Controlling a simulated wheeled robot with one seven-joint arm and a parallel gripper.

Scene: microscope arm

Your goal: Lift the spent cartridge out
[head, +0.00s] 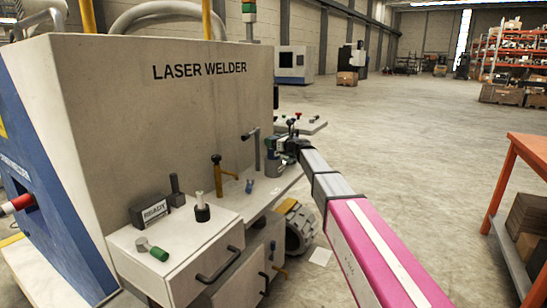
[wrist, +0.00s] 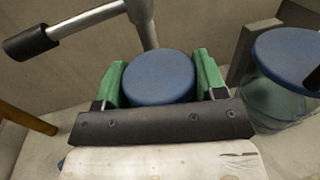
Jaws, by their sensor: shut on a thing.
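A round blue cap, which I take to be the top of the spent cartridge (wrist: 160,78), sits between the two green finger pads of my gripper (wrist: 160,84) in the wrist view. The pads press on it from both sides, so the gripper is shut on it. Its lower body is hidden behind the black gripper bar, and I cannot tell whether it is still seated. In the head view my gripper (head: 279,150) is small and dark, at the far end of the bench beside the laser welder (head: 180,110).
In the wrist view, a clear jar with a blue lid (wrist: 288,58) stands close on the right. A bent metal lever with a black grip (wrist: 30,42) rises behind the cap. In the head view, an orange-framed rack (head: 500,190) stands at right; open floor lies between.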

